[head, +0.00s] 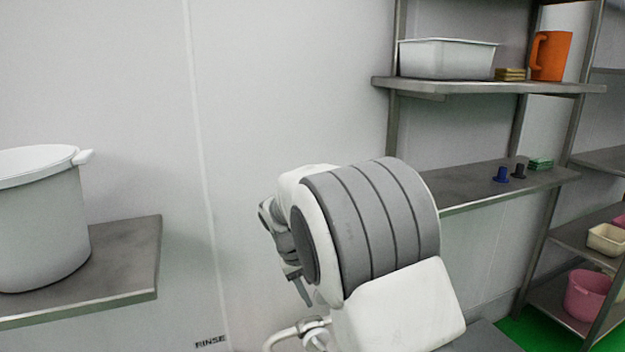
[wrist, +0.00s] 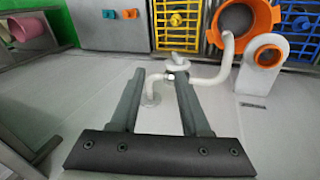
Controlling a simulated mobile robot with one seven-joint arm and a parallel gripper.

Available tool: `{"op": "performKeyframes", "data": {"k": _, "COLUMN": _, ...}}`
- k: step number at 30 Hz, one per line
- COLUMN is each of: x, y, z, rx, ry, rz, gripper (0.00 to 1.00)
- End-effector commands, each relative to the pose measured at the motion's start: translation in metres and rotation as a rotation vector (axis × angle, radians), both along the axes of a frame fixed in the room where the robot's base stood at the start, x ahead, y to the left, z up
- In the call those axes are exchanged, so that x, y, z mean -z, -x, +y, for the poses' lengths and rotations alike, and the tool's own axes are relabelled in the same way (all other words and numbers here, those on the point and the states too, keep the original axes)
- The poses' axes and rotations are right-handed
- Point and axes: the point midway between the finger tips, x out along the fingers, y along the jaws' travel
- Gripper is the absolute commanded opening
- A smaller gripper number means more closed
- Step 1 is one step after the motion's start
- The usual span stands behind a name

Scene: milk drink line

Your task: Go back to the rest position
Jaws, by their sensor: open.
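My gripper (wrist: 160,82) shows in the wrist view with its two grey fingers apart and nothing between them. Beyond the fingers, a white curved pipe or handle (wrist: 222,66) shows against the pale surface; I cannot tell its distance. In the head view my arm fills the middle, with its grey-banded joint in front of the white wall. My fingertips are mostly hidden behind my arm there.
A white pot (head: 40,225) stands on a metal table (head: 130,262) at left. A metal shelf (head: 470,185) at right holds small items; a white tub (head: 447,58) and orange jug (head: 551,55) stand above. An orange ring-shaped fitting (wrist: 270,20) shows in the wrist view.

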Motion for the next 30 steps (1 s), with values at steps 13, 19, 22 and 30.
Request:
{"op": "performKeyframes", "data": {"k": 13, "x": -0.083, "y": 0.072, "z": -0.063, "rx": 0.079, "ry": -0.183, "rz": -0.066, "gripper": 0.46}}
{"op": "performKeyframes", "data": {"k": 19, "x": -0.108, "y": 0.111, "z": -0.084, "rx": 0.102, "ry": -0.247, "rz": -0.108, "gripper": 0.46}}
{"op": "performKeyframes", "data": {"k": 22, "x": -0.117, "y": 0.132, "z": -0.093, "rx": 0.112, "ry": -0.275, "rz": -0.131, "gripper": 0.46}}
{"op": "performKeyframes", "data": {"k": 30, "x": -0.133, "y": 0.190, "z": -0.113, "rx": 0.133, "ry": -0.333, "rz": -0.204, "gripper": 0.46}}
